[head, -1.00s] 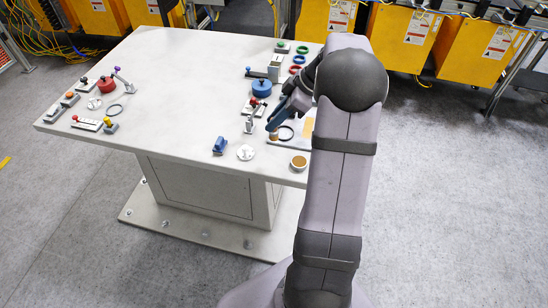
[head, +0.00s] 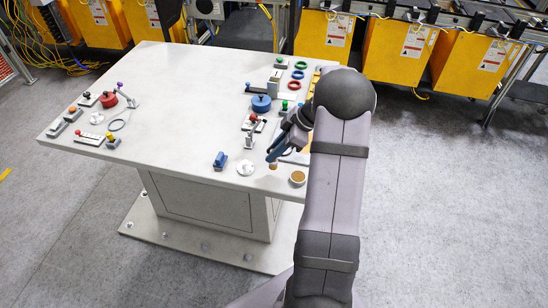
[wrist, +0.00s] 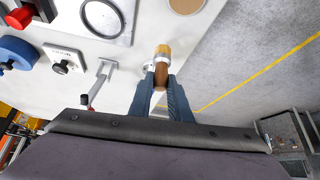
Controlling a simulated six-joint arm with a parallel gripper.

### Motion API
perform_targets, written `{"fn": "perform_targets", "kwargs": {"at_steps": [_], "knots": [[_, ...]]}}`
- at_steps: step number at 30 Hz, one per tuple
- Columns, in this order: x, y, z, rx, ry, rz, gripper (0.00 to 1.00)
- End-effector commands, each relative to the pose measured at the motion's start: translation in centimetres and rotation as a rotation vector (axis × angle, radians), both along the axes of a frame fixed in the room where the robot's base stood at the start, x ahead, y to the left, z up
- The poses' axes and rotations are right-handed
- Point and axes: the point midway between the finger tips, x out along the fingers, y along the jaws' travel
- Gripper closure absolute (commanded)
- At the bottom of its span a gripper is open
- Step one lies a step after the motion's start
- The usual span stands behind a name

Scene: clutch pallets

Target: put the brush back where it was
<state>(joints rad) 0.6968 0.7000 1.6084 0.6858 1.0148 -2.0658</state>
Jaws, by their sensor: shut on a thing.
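My gripper (head: 274,154) is shut on the brush (wrist: 162,58), near the table's front right part in the head view. The wrist view shows the brush's brown handle between the two blue fingers (wrist: 162,92), with a metal collar and yellow bristles pointing away from the jaws. In the head view only a small brown part of the brush (head: 273,166) shows below the fingertips. I cannot tell whether it touches the tabletop. Where the brush lay before is not clear from these frames.
A round tan-topped pot (head: 298,178) stands right of the brush, near the table edge. A silver disc (head: 245,169) and a blue block (head: 220,160) lie to its left. A lever (wrist: 101,78) and a dark ring (wrist: 103,17) are nearby. The table's left middle is clear.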

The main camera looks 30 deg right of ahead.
Motion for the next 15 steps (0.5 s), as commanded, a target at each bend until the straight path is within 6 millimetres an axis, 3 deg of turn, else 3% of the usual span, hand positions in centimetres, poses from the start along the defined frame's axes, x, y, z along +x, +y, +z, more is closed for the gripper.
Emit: {"fn": "perform_targets", "kwargs": {"at_steps": [9,15], "knots": [[-0.1,0.0,-3.2,0.002,0.002,-0.001,1.0],[0.0,0.0,-3.5,0.0,0.0,0.0,1.0]]}}
